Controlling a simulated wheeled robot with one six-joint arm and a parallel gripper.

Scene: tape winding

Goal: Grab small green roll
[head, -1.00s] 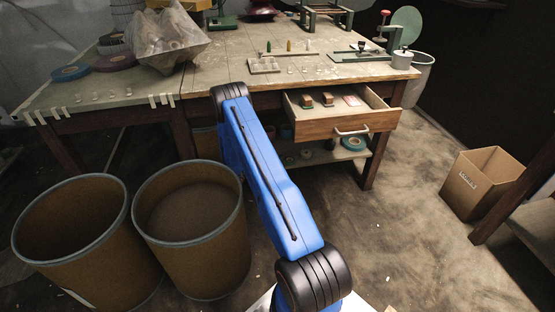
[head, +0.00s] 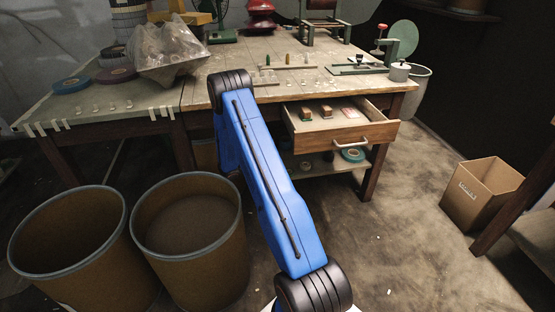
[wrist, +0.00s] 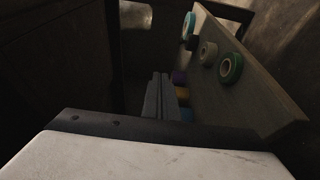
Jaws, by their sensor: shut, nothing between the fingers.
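In the wrist view several tape rolls lie on a wooden shelf (wrist: 262,92) that appears slanted at the right. A small green roll with a pale centre (wrist: 231,68) is nearest. A grey-beige roll (wrist: 208,53) and a teal roll (wrist: 188,26) are beyond it. Purple, yellow (wrist: 182,95) and blue rolls are partly hidden behind my gripper (wrist: 160,80). My gripper's fingers are together and empty, left of the green roll and apart from it in the picture. In the head view my gripper is hidden behind my blue arm and the table. A teal roll (head: 353,155) shows on the lower shelf.
The workbench (head: 230,62) has an open drawer (head: 350,136) above the lower shelf, with small boxes inside. Two brown drums (head: 190,264) stand at the lower left. A cardboard box (head: 466,206) is on the floor at right. Floor between bench and box is clear.

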